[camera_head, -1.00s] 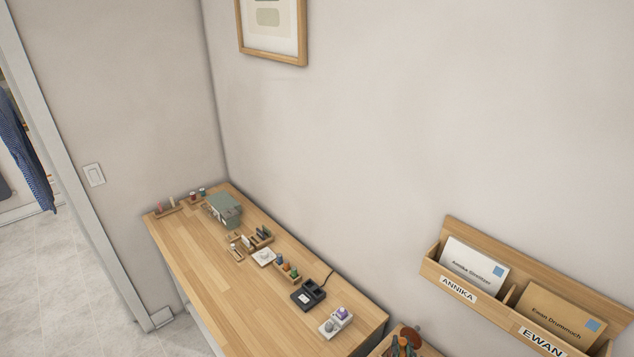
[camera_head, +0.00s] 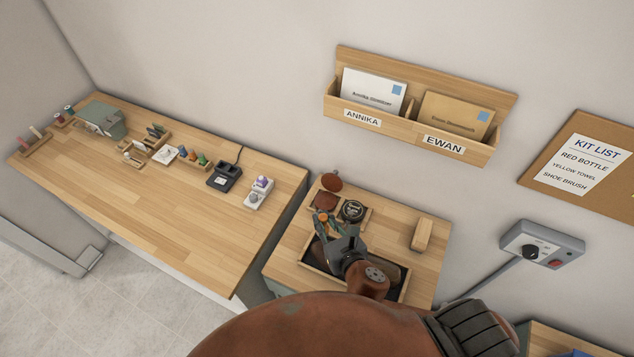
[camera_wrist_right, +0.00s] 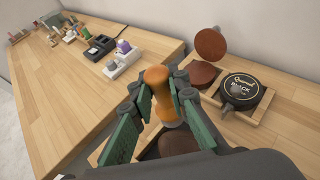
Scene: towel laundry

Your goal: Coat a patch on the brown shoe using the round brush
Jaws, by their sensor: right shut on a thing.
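My right gripper (camera_head: 328,236) is over the wooden tray (camera_head: 393,297) on the small table. It is shut on the round brush, whose orange-brown wooden handle (camera_wrist_right: 157,82) stands up between the green finger pads in the right wrist view. A pale band shows low on the handle; the bristles are hidden. A brown rounded form, likely the brown shoe (camera_wrist_right: 178,142), lies below the brush in that view, mostly covered by the gripper. In the head view my arm hides most of the tray's contents. My left gripper is not in view.
An open brown polish tin (camera_wrist_right: 199,74), its round lid (camera_wrist_right: 210,43) and a black polish tin (camera_wrist_right: 243,92) are close by. A wooden block (camera_head: 422,234) lies at right. The long bench (camera_head: 170,200) at left has a clear front; a mail rack (camera_head: 408,130) hangs above.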

